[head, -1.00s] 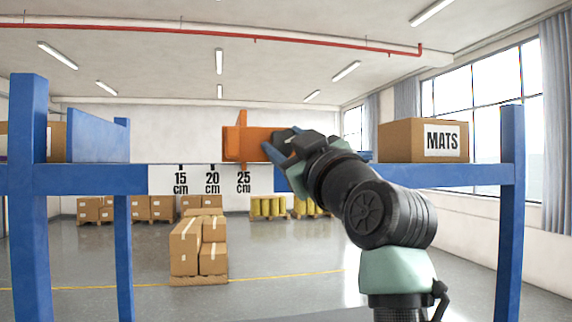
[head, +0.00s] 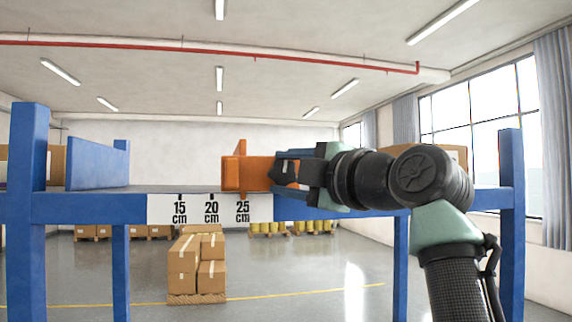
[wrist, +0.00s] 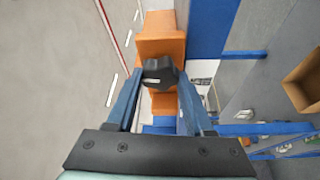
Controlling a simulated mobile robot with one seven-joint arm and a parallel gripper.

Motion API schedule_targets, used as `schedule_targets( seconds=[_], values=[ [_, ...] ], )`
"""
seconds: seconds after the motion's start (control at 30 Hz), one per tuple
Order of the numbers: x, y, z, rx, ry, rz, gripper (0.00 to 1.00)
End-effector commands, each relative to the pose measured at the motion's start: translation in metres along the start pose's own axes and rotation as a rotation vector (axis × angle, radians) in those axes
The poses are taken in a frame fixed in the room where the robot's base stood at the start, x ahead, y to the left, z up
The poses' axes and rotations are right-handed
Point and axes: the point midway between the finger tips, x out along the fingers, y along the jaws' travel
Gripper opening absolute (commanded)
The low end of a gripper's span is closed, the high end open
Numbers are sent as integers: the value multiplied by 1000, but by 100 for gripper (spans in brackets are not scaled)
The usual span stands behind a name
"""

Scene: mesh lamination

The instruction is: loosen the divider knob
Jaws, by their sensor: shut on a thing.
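The orange divider (head: 245,173) stands on the blue shelf, its left edge near the 25 cm mark of the white scale label (head: 210,209). In the wrist view the divider (wrist: 160,38) runs up the middle. The black lobed divider knob (wrist: 160,73) sits in front of it, between the blue fingertips of my gripper (wrist: 160,80). My gripper is shut on the knob. In the head view my gripper (head: 283,170) reaches in from the right and lies against the divider's right side; the knob is hidden there by the fingers.
A blue panel (head: 97,165) stands at the shelf's left end. Blue rack posts (head: 27,210) frame both sides. A cardboard box (head: 445,155) at the right is mostly behind my arm. The shelf between the panel and the divider is clear.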

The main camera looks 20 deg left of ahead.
Motion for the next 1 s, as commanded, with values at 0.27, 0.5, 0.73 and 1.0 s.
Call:
schedule_targets(
  seconds=[0.27, 0.5, 0.73, 1.0],
  values=[
    [0, 2, 0, -125, -2, -51, 0],
    [0, 1, 0, -167, -3, -66, 0],
    [0, 1, 0, -174, -3, -68, 0],
    [0, 1, 0, -173, -3, -68, 67]
  ],
)
